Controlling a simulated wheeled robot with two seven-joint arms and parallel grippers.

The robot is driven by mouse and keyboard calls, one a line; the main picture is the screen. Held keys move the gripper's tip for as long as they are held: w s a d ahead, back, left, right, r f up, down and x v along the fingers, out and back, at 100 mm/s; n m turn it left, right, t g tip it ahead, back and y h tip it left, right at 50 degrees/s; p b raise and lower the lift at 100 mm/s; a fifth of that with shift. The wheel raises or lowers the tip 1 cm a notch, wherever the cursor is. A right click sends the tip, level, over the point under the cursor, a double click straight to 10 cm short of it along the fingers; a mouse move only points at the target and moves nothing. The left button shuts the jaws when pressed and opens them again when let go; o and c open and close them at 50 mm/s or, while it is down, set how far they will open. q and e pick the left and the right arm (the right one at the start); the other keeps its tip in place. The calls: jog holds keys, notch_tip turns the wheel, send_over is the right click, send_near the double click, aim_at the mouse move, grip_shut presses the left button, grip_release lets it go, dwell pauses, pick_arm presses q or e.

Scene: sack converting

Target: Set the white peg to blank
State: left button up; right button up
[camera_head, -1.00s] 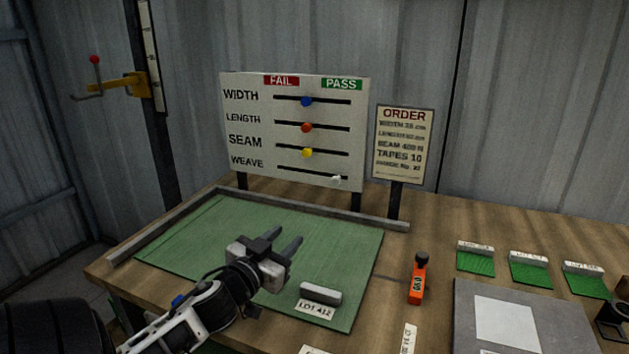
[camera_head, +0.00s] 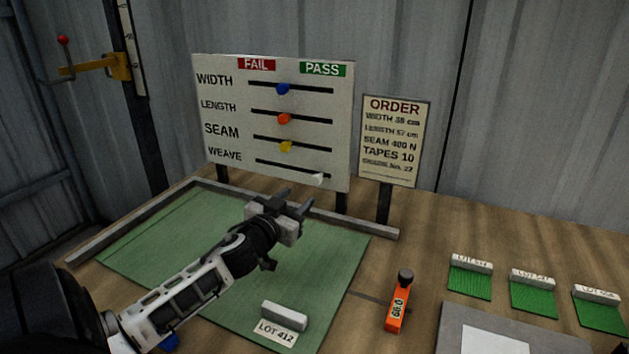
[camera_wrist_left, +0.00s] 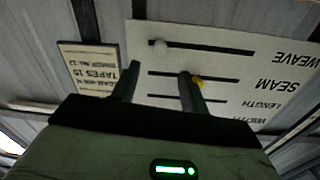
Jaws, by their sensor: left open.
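The white peg (camera_head: 318,180) sits at the right end of the WEAVE slot, on the PASS side of the white board (camera_head: 225,140). It also shows in the left wrist view (camera_wrist_left: 158,45), where the board appears upside down. The blue peg (camera_head: 283,89), red-orange peg (camera_head: 284,118) and yellow peg (camera_head: 286,146) are near the middle of their slots. My left gripper (camera_head: 296,203) is open and empty, below and in front of the board, apart from the white peg. Its fingers point toward the board in the left wrist view (camera_wrist_left: 157,85). My right gripper does not show.
An order sign (camera_head: 391,140) stands right of the board. A green mat (camera_head: 160,255) with a grey block (camera_head: 284,316) lies under my left arm. An orange device (camera_head: 397,302) stands right of it. Several green samples (camera_head: 470,282) lie at the right.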

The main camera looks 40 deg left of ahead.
aim_at(315, 181)
pick_arm(q)
jog(key=x, duration=0.9)
jog(key=shift+w, duration=0.1)
